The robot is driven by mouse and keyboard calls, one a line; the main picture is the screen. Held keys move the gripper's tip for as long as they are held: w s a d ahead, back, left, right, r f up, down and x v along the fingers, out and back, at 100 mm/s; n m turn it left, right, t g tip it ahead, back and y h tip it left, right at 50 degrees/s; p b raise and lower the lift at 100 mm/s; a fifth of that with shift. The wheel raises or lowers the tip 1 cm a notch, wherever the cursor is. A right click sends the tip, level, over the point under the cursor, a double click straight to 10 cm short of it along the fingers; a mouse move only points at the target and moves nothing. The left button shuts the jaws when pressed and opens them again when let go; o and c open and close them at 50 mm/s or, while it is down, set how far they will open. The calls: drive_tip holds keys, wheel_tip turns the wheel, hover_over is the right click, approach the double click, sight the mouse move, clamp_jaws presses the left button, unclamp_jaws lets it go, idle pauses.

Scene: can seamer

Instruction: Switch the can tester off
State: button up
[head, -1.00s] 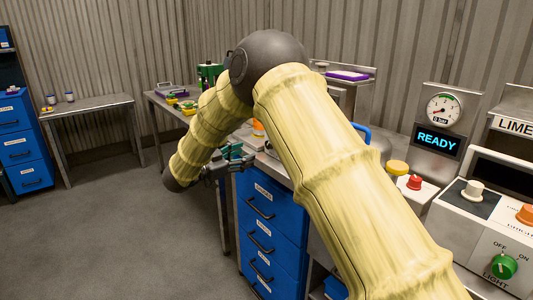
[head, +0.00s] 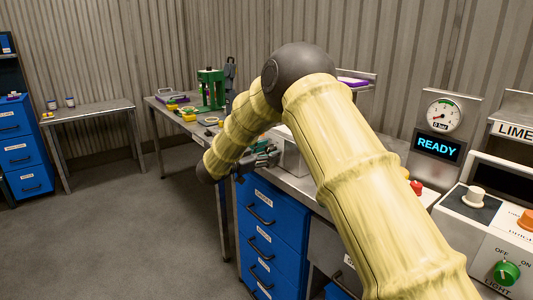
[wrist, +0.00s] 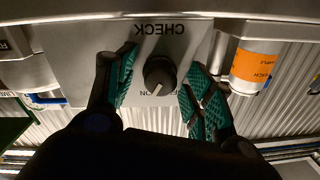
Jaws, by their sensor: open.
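In the wrist view, a dark round knob (wrist: 160,76) with a light pointer mark sits on a pale grey panel (wrist: 75,62) lettered CHECK, which appears upside down. More lettering below the knob is partly hidden. My gripper (wrist: 158,88) is open, with one green-padded finger on each side of the knob and visible gaps between. In the head view my gripper (head: 266,156) is at a grey box (head: 291,152) on the bench, mostly hidden by my arm. No label naming the can tester is readable.
In the head view, a READY display (head: 438,147), a gauge (head: 444,116) and a green LIGHT knob (head: 505,272) are at right. Blue drawers (head: 268,235) stand below the bench.

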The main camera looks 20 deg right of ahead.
drive_tip(key=shift+c, duration=0.2)
drive_tip(key=c, duration=1)
